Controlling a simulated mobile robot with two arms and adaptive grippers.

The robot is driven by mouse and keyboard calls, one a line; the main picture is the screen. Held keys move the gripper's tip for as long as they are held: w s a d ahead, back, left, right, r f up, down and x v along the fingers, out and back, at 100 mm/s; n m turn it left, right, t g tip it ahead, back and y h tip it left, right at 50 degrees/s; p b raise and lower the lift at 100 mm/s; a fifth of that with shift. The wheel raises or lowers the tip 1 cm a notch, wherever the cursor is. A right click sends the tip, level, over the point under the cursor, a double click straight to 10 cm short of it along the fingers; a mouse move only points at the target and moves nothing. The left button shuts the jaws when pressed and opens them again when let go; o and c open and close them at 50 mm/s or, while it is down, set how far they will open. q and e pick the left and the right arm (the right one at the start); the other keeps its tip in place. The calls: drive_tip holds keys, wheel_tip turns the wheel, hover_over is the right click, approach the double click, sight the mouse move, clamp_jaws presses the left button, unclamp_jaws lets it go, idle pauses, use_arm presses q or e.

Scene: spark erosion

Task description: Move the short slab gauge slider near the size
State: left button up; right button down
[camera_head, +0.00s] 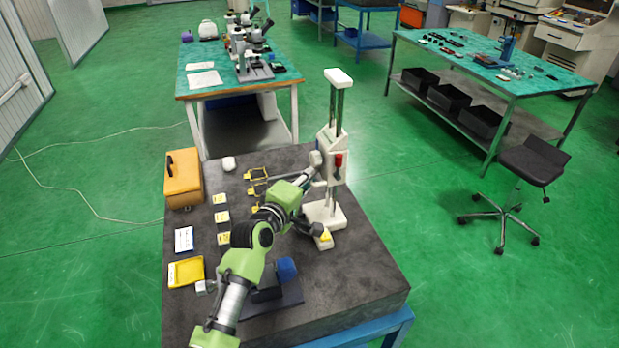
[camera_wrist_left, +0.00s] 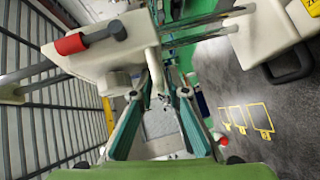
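The white slab gauge stand (camera_head: 325,213) stands upright on the dark stone table, with two metal columns. Its slider (camera_head: 334,160) is a white block with a red handle, part way up the columns. In the left wrist view the slider (camera_wrist_left: 95,66) fills the upper left, with its red knob beside it. My left gripper (camera_head: 312,182) is close beside the slider. In the left wrist view its two teal fingers (camera_wrist_left: 163,93) are apart, beneath a white part of the gauge; contact cannot be told. My right gripper is not in view.
The stone table (camera_head: 350,275) also holds an orange case (camera_head: 183,180), a yellow tray (camera_head: 186,272), a blue block (camera_head: 286,269) and yellow outlined frames (camera_head: 257,173). A microscope bench (camera_head: 225,66) stands behind. A stool (camera_head: 530,165) is at right.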

use_arm(q)
clamp_jaws()
wheel_tip(320, 180, down, 5)
drive_tip(key=b, duration=0.3)
drive_tip(key=shift+r, duration=0.15)
unclamp_jaws()
drive_tip(key=shift+r, duration=0.1)
drive_tip(key=shift+s, duration=0.1)
drive_tip(key=v, duration=1.2)
